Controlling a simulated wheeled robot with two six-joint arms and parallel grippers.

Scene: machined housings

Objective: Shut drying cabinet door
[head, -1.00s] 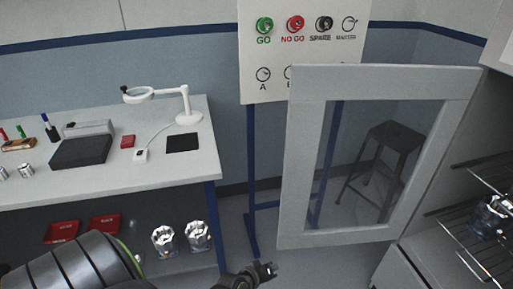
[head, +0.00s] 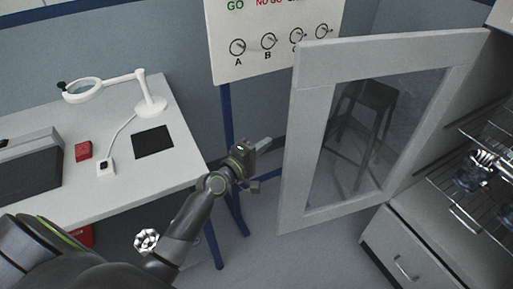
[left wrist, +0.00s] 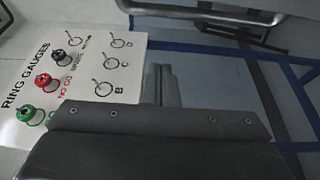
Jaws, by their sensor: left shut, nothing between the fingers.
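The drying cabinet door (head: 302,130), a pale grey frame around a clear pane, stands open at the right of the head view. Its free edge is toward the left. The cabinet (head: 438,205) is on the right, with its wire racks exposed. My left gripper (head: 266,143) is just left of the door's free edge, with a small gap in the picture. It is shut and empty. Its closed fingers show in the left wrist view (left wrist: 160,85), and a pale bar (left wrist: 215,14) crosses the top there; I cannot tell if it belongs to the door. My right gripper is out of view.
A workbench (head: 110,190) with a magnifier lamp (head: 152,104) stands on the left beside my left arm. A gauge board (head: 270,60) on blue posts is behind the gripper. A stool (head: 365,100) shows through the pane. Metal parts (head: 485,165) sit on the racks.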

